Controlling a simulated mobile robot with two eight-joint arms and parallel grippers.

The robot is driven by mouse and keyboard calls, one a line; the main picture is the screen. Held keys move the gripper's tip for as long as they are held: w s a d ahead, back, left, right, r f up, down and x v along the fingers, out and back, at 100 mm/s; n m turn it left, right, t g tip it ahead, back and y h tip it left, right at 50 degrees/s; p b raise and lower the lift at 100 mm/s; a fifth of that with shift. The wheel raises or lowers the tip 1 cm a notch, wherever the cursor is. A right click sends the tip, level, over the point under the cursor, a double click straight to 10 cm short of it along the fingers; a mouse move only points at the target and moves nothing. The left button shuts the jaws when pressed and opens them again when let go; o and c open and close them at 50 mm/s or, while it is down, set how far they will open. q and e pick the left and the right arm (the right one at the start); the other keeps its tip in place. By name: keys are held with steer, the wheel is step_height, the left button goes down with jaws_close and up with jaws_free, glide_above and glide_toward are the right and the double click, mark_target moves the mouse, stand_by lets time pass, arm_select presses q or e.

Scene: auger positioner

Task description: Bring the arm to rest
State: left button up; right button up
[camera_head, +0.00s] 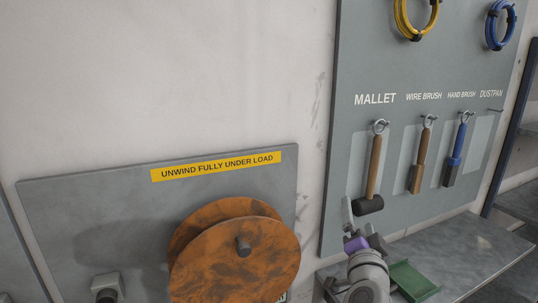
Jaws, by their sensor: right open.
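My right gripper (359,222) shows at the bottom right of the head view, in front of the grey tool board (350,160). Its jaws are open and I see nothing between them. It appears just below and left of the head of a hanging mallet (373,165); whether they touch I cannot tell. My left gripper is not in view.
A rusty orange drum (235,265) is on a grey panel under a yellow label (215,167). A wire brush (418,165) and a blue-handled hand brush (456,150) hang beside the mallet. A green tray-like object (414,280) sits on the grey shelf (465,250).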

steer(key=s+a+f+n+g+y, duration=0.3)
steer(key=s+a+f+n+y, duration=0.2)
steer(key=s+f+n, duration=0.3)
steer(key=s+d+f+n+g+h+p, duration=0.1)
steer(key=s+d+f+n+g+p, duration=0.1)
steer(key=s+f+g, duration=0.8)
steer(key=s+d+f+n, duration=0.1)
steer(key=s+f+n, duration=0.1)
steer(key=s+f, duration=0.7)
step_height(320, 180, down, 4)
steer(key=shift+s+r, duration=0.2)
steer(key=shift+s, duration=0.15)
